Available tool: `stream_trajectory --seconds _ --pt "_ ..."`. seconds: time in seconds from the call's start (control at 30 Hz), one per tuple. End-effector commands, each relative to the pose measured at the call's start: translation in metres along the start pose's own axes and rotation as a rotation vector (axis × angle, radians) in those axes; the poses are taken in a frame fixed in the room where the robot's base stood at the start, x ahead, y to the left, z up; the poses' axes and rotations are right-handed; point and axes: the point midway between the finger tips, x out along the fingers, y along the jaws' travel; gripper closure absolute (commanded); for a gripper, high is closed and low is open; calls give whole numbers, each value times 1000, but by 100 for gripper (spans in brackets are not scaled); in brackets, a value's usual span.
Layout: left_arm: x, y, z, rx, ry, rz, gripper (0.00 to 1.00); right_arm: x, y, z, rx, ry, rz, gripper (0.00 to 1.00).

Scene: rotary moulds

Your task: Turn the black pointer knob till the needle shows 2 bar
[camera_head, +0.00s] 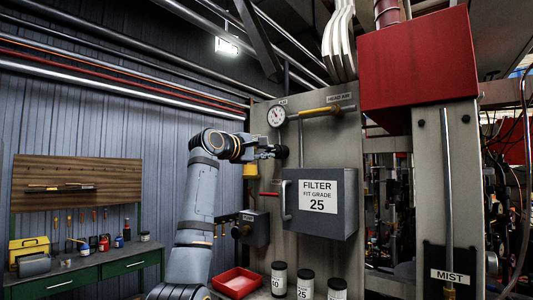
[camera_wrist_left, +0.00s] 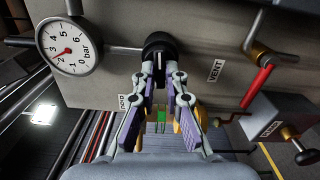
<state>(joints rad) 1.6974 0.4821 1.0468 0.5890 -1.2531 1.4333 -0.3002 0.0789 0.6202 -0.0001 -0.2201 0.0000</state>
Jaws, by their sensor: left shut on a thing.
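The black pointer knob (camera_wrist_left: 160,46) sits on the grey panel at the top middle of the left wrist view. My left gripper (camera_wrist_left: 161,78) has its two fingers on either side of it and is shut on it. In the head view the knob (camera_head: 282,152) is a small dark shape at the tips of my left gripper (camera_head: 272,152). The round white gauge (camera_wrist_left: 68,45) marked bar is left of the knob. Its red needle points to the lower left, near the 2; the exact reading is too small to tell. The gauge (camera_head: 277,117) also shows in the head view.
A grey FILTER box (camera_head: 320,205) stands out from the panel to the right of my gripper. A red-handled vent valve (camera_wrist_left: 257,87) is right of the knob. Below are a red tray (camera_head: 238,283) and several dark jars. A workbench (camera_head: 84,277) stands at the left.

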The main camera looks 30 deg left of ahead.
Motion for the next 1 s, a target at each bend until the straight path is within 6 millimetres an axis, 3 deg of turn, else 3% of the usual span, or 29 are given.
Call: stream_trajectory --seconds 0.4,0.43,0.6,0.87,1.0 --pt "0 -1 0 -5 1 -3 100 0 0 0 0 0 -1 60" --pt "0 -1 0 -5 1 -3 86 0 0 0 0 0 -1 60" --pt "0 -1 0 -5 1 -3 66 0 0 0 0 0 -1 60" --pt "0 -1 0 -5 0 -1 66 0 3 0 -1 0 3 60" --pt "-13 0 -2 -4 3 2 66 0 3 0 -1 1 3 60"
